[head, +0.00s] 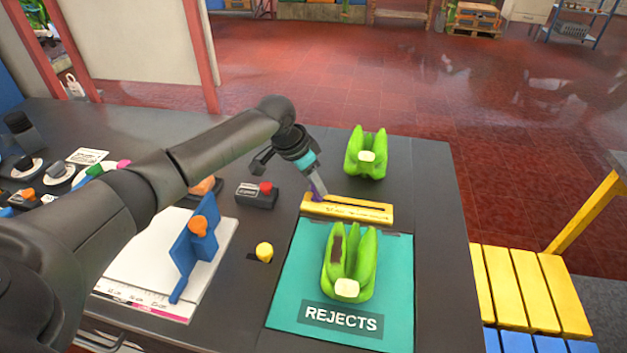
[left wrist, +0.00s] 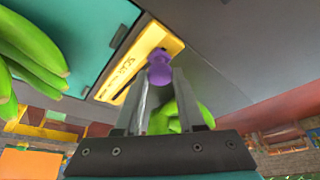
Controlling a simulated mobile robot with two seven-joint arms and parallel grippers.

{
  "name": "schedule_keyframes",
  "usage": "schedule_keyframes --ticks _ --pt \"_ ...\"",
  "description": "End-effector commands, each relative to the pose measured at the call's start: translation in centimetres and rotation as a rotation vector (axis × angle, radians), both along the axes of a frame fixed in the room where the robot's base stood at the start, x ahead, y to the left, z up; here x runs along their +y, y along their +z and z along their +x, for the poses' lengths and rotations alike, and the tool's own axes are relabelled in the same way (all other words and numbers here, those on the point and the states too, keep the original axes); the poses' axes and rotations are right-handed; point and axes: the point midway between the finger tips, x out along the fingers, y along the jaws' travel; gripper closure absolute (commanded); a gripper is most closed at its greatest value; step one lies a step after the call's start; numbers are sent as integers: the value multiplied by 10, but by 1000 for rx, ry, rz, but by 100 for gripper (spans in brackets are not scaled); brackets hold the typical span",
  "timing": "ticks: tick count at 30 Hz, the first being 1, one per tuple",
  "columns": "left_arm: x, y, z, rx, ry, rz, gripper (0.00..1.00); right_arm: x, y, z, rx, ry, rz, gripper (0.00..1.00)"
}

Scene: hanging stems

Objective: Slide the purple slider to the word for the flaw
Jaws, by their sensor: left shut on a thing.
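A yellow slider bar (head: 365,212) with a dark slot lies on the black table behind the teal mat. Its lettering is too small to read in the head view; in the left wrist view the bar (left wrist: 135,68) shows blurred words. The purple slider (left wrist: 160,72) is near the bar's left end as the head view shows it. My left gripper (head: 319,195) points down there, shut on the purple slider and hiding most of it. Green bananas (head: 364,263) on the teal mat (head: 285,305) carry a brown patch. My right gripper is not in view.
The mat has a "REJECTS" label (head: 340,319). More green bananas (head: 366,158) stand behind the bar. A dark box with a red button (head: 258,194), a yellow knob (head: 264,252) and a blue bracket (head: 190,260) are to the left.

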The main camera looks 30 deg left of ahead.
Motion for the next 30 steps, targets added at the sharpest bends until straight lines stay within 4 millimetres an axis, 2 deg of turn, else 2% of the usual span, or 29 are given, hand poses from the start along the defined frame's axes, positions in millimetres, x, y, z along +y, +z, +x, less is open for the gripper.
schedule_keyframes --ticks 6,9,19,20,27,30 --pt "-33 2 8 2 -2 -4 100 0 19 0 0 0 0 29" --pt "-43 2 11 2 -2 -3 100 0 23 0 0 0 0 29" --pt "-45 0 11 0 0 0 100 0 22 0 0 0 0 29" --pt "-45 0 11 0 0 0 61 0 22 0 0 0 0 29" --pt "-45 0 11 0 0 -1 34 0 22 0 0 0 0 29" --pt "-45 0 11 0 0 -1 32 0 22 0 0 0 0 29"
